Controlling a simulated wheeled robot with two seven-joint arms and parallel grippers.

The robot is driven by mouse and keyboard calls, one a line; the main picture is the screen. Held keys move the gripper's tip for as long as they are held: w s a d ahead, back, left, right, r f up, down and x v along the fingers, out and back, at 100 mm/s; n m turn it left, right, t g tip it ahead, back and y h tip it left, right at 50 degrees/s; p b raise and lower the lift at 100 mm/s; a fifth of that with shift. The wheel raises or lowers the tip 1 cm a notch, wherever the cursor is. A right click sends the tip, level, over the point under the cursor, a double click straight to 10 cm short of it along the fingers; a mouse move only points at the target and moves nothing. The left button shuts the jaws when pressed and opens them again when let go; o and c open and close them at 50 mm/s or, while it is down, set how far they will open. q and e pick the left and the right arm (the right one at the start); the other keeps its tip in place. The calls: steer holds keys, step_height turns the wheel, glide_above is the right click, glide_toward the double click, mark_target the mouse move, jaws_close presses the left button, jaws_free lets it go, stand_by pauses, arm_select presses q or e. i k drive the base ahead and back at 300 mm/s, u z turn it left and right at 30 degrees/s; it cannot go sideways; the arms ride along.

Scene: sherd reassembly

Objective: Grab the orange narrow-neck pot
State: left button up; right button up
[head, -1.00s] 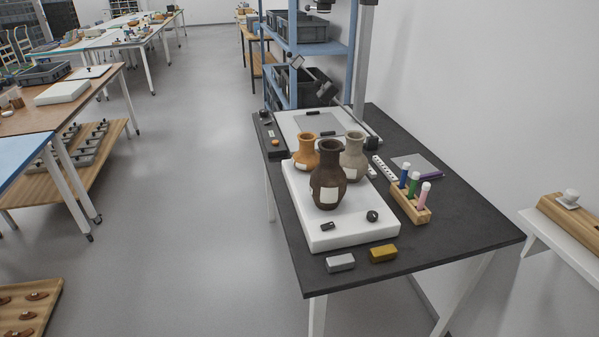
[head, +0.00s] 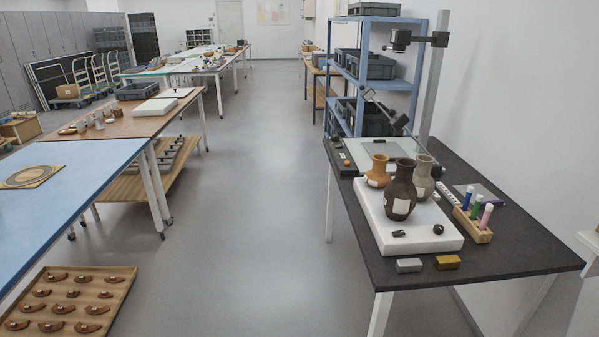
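The orange narrow-neck pot (head: 378,171) stands upright on a white foam block (head: 440,241) on the dark table at the right. It carries a pale label low on its front. A dark brown pot (head: 400,190) stands in front of it and to its right, and a grey-beige pot (head: 423,176) stands farther right. The brown pot hides a little of the orange pot's right side. Neither of my grippers shows in the head view.
The dark table (head: 522,258) also bears a wooden rack (head: 473,224) with coloured tubes, a grey block (head: 409,265) and a yellow block (head: 447,262). A blue shelf (head: 419,60) stands behind. Open floor (head: 255,240) lies left of it. A sherd tray (head: 110,285) is at the lower left.

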mark_target(377, 178)
steer(key=u, duration=0.85)
steer(key=i, duration=2.4)
steer(key=z, duration=1.8)
